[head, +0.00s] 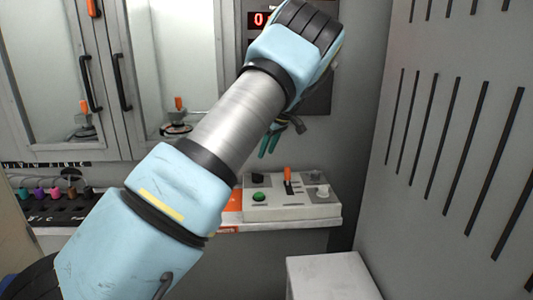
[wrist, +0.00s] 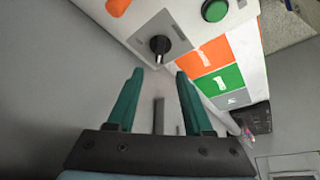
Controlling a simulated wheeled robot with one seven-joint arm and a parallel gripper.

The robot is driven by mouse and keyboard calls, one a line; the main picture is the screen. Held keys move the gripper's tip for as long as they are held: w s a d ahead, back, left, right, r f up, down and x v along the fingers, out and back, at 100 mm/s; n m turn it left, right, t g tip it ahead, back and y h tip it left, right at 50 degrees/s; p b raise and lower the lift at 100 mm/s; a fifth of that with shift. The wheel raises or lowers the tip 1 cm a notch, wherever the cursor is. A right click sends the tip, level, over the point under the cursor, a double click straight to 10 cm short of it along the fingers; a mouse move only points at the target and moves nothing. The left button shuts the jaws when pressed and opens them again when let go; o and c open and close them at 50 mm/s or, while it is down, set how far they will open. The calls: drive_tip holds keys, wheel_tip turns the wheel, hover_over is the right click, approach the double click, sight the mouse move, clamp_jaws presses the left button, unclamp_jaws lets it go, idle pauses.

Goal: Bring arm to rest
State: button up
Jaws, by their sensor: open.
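My light blue arm reaches across the head view from lower left to upper right. My gripper (head: 268,146) shows partly below the wrist, in front of the wall above a control box (head: 315,206); the arm hides part of it. In the wrist view my gripper (wrist: 156,95) has its two green fingers apart with nothing between them. A black knob (wrist: 160,44) on the box lies beyond the fingertips, and a green button (wrist: 214,10) is to its right. No contact between fingers and knob shows.
The box has an orange lever (head: 288,174) and a green button (head: 259,197). A red display (head: 260,19) is on the wall behind my arm. Glass-doored cabinets (head: 180,60) stand at left, a slotted grey panel (head: 450,130) at right. A pale block (head: 330,275) stands below the box.

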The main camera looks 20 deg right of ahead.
drive_tip(key=s+a+m+g+h, duration=0.1)
drive_tip(key=s+a, duration=0.2)
drive_tip(key=a, duration=0.6)
drive_tip(key=s+a+m+g+h, duration=0.1)
drive_tip(key=s+a, duration=0.2)
drive_tip(key=a, duration=0.6)
drive_tip(key=s+a+m, duration=0.3)
drive_tip(key=s+a, duration=0.2)
drive_tip(key=s, duration=0.6)
drive_tip(key=s+a+m+p, duration=0.1)
drive_tip(key=s+a+m, duration=0.2)
drive_tip(key=s, duration=0.9)
drive_tip(key=a, duration=0.3)
drive_tip(key=shift+s+a+r+h, duration=0.15)
drive_tip(key=shift+a+r+h, duration=0.1)
drive_tip(key=shift+h, duration=0.15)
